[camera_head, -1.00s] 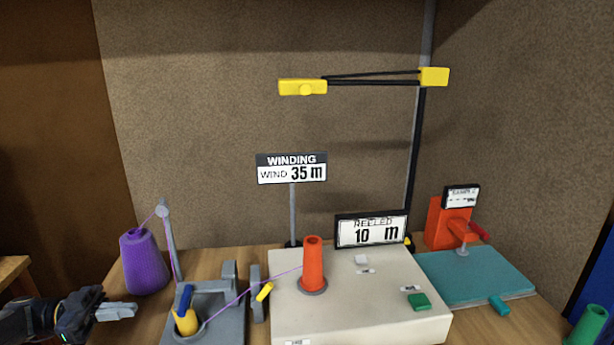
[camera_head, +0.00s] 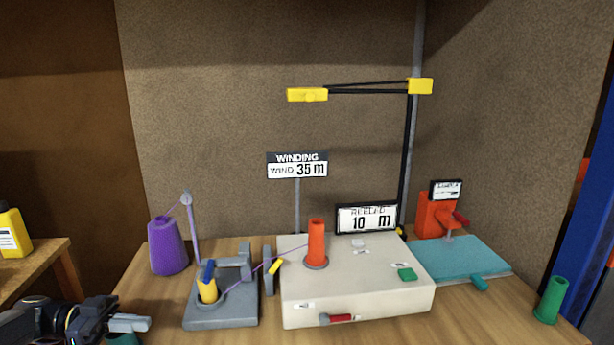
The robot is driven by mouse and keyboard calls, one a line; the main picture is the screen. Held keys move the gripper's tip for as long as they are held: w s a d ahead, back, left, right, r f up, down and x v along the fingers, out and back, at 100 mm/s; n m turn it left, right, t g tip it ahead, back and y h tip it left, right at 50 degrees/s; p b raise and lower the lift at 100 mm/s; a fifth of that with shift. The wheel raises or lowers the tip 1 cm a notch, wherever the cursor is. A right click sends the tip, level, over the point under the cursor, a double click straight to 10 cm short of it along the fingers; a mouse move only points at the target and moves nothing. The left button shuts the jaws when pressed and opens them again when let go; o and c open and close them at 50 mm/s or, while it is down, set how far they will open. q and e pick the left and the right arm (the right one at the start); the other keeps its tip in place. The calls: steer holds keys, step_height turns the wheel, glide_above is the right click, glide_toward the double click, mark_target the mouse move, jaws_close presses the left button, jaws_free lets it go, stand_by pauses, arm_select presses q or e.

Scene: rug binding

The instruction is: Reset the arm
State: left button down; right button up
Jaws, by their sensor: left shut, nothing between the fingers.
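My left gripper (camera_head: 130,323) is at the lower left, over the table's front left corner. Its fingers are together and hold nothing. It is apart from the grey yarn guide stand (camera_head: 220,317) to its right. My right gripper is outside the picture. The white winding machine (camera_head: 355,302) carries an upright orange cone (camera_head: 316,243). A purple thread runs from the purple yarn cone (camera_head: 168,247) through the grey stand to the orange cone. The display (camera_head: 366,218) reads 10 m, and the winding sign (camera_head: 297,165) reads 35 m.
A dark green object (camera_head: 124,340) shows just below my left gripper. A teal mat (camera_head: 460,258) with an orange sample device (camera_head: 432,215) lies at the right. A green cone (camera_head: 551,300) stands at the right front. A yellow bottle (camera_head: 13,232) stands on a side table.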

arm_select(q)
steer(key=s+d+r+n+g+y, duration=0.1)
steer(key=s+d+n+y, duration=0.25)
steer(key=d, duration=0.35)
steer(key=s+d+n+g+y, duration=0.1)
steer(key=s+d+n+y, duration=0.1)
steer(key=s+d+y, duration=0.3)
steer(key=s+d+f+n+t+y, duration=0.2)
steer(key=s+n, duration=0.3)
steer(key=s, duration=0.1)
steer(key=s+d+f+n+t+y, duration=0.2)
steer(key=s+d+n+t+y, duration=0.1)
steer(key=s+n, duration=0.3)
step_height(320, 180, up, 12)
steer(key=p, duration=1.3)
steer(key=shift+s+r, duration=0.2)
steer(key=shift+r, duration=0.05)
